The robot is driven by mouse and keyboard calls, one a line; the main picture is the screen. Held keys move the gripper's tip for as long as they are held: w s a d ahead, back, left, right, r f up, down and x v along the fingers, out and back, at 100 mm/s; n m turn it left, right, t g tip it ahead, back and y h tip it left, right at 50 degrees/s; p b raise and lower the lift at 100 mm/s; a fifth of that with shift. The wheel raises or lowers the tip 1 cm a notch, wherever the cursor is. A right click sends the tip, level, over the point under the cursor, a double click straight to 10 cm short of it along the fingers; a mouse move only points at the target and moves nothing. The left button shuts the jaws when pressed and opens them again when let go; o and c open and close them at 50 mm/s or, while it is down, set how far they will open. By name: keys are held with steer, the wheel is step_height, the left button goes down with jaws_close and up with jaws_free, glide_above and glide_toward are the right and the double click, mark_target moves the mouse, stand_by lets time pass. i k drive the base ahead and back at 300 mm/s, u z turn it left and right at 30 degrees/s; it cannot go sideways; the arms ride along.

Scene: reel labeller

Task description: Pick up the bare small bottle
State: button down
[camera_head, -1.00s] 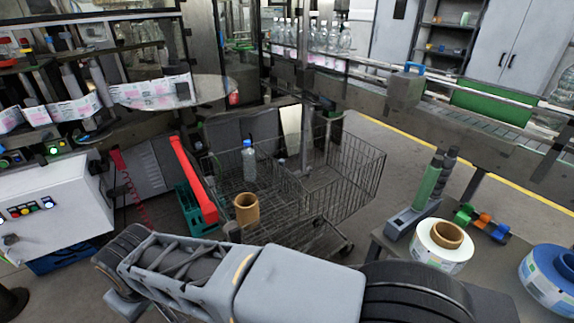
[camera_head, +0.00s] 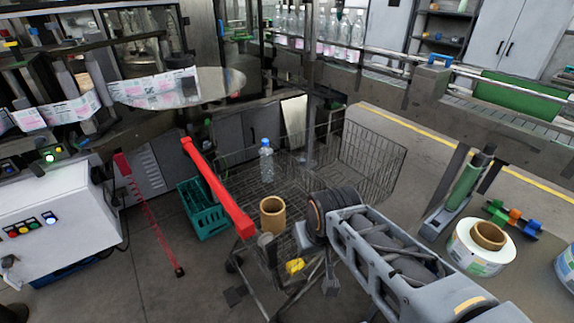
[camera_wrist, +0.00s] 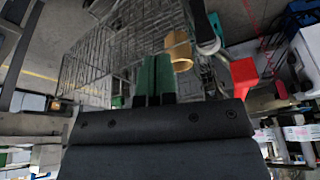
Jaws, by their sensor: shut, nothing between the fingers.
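A small clear bottle with a blue cap (camera_head: 266,161) stands upright in the wire cart (camera_head: 372,168) in the head view. I see no label on it, but it is small in the picture. I cannot make it out in the wrist view. My gripper shows in the wrist view (camera_wrist: 154,72) with its two green fingers together and nothing between them. It points towards the cart's wire mesh, which also shows there (camera_wrist: 105,52). In the head view my arm reaches in from the lower right, its wrist near the cart's right front, apart from the bottle.
A brown cardboard tube (camera_head: 272,216) stands at the cart's near end, in front of the bottle. A label roll (camera_head: 479,256) sits at right. Several bottles (camera_head: 318,30) line the back conveyor.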

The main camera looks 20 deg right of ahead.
mark_target(267, 160)
steer(key=u, duration=2.1)
steer(key=i, duration=2.3)
steer(key=z, duration=3.65)
steer(key=i, duration=0.5)
steer(key=z, duration=0.05)
